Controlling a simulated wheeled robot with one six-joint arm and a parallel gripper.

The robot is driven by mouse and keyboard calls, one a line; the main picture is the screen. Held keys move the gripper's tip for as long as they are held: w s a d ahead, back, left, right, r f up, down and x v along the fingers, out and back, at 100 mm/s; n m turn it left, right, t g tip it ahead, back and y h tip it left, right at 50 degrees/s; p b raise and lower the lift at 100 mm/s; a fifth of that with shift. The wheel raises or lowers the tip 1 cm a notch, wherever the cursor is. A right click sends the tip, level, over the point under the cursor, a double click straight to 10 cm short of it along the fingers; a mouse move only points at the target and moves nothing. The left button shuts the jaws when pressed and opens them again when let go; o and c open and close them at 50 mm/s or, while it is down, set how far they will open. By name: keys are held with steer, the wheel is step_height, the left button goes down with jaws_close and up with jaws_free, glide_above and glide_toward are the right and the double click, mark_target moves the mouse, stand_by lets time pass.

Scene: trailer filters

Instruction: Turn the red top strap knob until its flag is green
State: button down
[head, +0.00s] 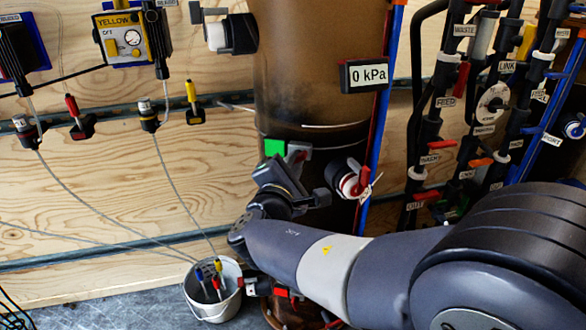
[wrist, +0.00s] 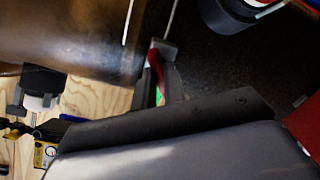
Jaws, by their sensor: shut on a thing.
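The top strap knob (wrist: 155,66) shows in the wrist view as a red piece at a strap on the brown cylinder (head: 315,70). My gripper (head: 297,154) is shut on this knob, with grey jaw parts beside the red. A green flag (head: 274,147) shows just left of the gripper in the head view. A strip of green (wrist: 159,95) also shows below the red piece in the wrist view. Much of the knob is hidden by my gripper and wrist.
A 0 kPa display (head: 369,76) hangs on the cylinder, above a red-and-white valve (head: 354,181) right of my gripper. Labelled pipes with valves (head: 437,150) stand at the right. A white bucket (head: 213,306) with coloured plugs sits on the floor. Bare plywood (head: 110,185) lies left.

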steer(key=c, duration=1.5)
jaws_free()
steer(key=shift+s, duration=0.1)
steer(key=p+v, duration=0.1)
steer(key=v, duration=0.9)
steer(key=shift+s+p, duration=0.35)
steer(key=shift+p, duration=0.05)
steer(key=shift+w, duration=0.1)
steer(key=b+x, duration=0.1)
steer(key=x, duration=0.9)
steer(key=shift+w, duration=0.35)
steer(key=shift+s, duration=0.1)
